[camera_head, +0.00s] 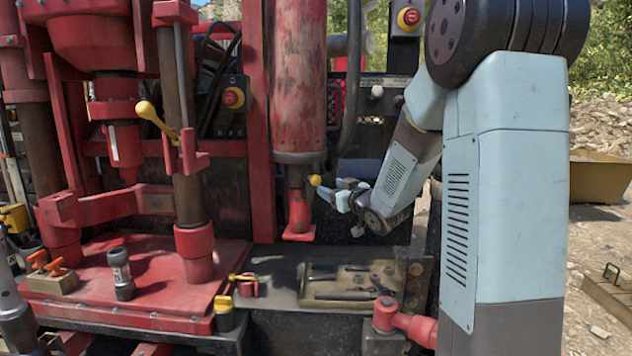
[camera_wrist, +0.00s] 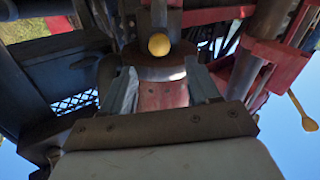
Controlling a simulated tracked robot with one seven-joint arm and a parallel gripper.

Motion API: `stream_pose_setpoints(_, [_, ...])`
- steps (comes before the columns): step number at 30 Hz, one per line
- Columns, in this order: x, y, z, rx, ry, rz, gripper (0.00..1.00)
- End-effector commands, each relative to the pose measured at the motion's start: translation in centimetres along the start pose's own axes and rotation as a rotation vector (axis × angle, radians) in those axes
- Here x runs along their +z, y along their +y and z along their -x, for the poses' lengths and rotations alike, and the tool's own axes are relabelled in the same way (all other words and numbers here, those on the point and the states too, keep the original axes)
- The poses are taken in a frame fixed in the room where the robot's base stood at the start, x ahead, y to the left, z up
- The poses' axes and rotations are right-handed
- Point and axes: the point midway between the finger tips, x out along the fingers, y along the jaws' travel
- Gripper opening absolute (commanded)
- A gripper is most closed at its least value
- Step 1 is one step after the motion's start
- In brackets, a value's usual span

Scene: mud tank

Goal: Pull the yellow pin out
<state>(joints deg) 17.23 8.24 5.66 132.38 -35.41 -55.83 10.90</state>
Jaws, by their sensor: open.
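A yellow ball-headed pin (camera_head: 315,180) sticks out at the lower end of the red vertical cylinder (camera_head: 299,85). In the wrist view the yellow ball (camera_wrist: 159,44) shows ahead of the fingers, between their lines. My gripper (camera_head: 338,192) is just to the right of the ball in the head view, apart from it by a small gap. Its two fingers are spread in the wrist view (camera_wrist: 162,82), with nothing between them touching. The pin's shank is hidden behind its ball.
A yellow-knobbed lever (camera_head: 152,114) stands on the red column at left. A dark hose (camera_head: 351,80) hangs beside the cylinder.

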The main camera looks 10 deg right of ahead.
Motion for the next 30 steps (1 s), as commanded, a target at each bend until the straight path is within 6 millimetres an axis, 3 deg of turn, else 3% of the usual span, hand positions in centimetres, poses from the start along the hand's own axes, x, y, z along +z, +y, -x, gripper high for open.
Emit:
stream_pose_setpoints(9, [0.1,-0.1,-5.8,-0.001,-0.001,0.000,0.60])
stream_pose_setpoints(15, [0.0,0.0,-8.6,0.000,0.000,0.001,0.60])
stream_pose_setpoints(21, [0.0,0.0,-10.0,0.000,-0.002,0.001,0.60])
stream_pose_setpoints(30, [0.0,0.0,-10.3,0.001,-0.002,0.000,0.60])
